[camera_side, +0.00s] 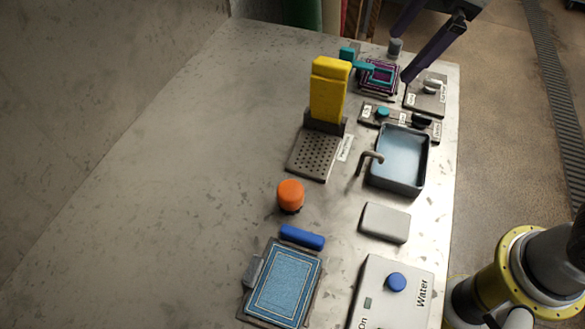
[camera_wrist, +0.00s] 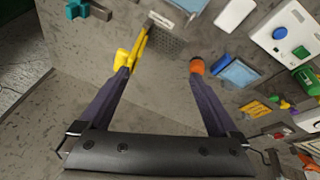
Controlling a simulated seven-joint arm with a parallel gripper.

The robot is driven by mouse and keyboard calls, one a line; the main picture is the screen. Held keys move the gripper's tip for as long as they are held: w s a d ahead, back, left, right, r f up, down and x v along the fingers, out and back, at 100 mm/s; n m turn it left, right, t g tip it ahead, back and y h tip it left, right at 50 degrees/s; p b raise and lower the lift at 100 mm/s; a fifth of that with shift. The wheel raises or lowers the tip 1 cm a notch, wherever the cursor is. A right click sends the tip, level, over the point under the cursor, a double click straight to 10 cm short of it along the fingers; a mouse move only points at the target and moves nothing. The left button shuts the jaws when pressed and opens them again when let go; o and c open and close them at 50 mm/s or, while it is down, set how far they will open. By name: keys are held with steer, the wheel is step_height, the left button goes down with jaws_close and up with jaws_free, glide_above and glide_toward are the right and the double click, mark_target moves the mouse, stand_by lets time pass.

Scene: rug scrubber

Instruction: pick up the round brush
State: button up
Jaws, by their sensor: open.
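The round brush, which I take to be the orange knob with a dark underside (camera_side: 290,194), stands upright on the grey table. It also shows in the wrist view (camera_wrist: 197,68), partly covered by the tip of my right finger. My gripper (camera_side: 399,58) has two long purple fingers and is at the far right end of the table in the side view, well apart from the brush. In the wrist view my gripper (camera_wrist: 158,73) has its fingers wide apart with nothing between them.
A tall yellow press (camera_side: 328,95) with a perforated plate stands behind the brush. A blue block (camera_side: 302,237) and a blue rug (camera_side: 283,286) lie in front. A sink (camera_side: 402,158) and a water box (camera_side: 393,296) are to the right. The table's left side is bare.

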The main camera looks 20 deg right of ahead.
steer(key=w+a+f+n+g, duration=0.25)
steer(key=a+f, duration=0.25)
steer(key=a, duration=0.4)
steer(key=n, duration=0.2)
glide_toward(291, 189)
steer(key=shift+g+h, duration=0.3)
steer(key=shift+g, duration=0.05)
steer(key=f, duration=0.2)
steer(key=a+f, duration=0.1)
steer(key=f, duration=0.3)
steer(key=shift+w+a, duration=0.35)
steer(key=shift+w, duration=0.05)
steer(key=shift+s+a+f, duration=0.1)
steer(key=shift+f, duration=1.2)
steer(key=shift+a+f, duration=0.15)
steer(key=shift+f, duration=1.2)
steer(key=c, duration=1.5)
steer(key=shift+c, duration=0.2)
steer(key=shift+r, duration=0.1)
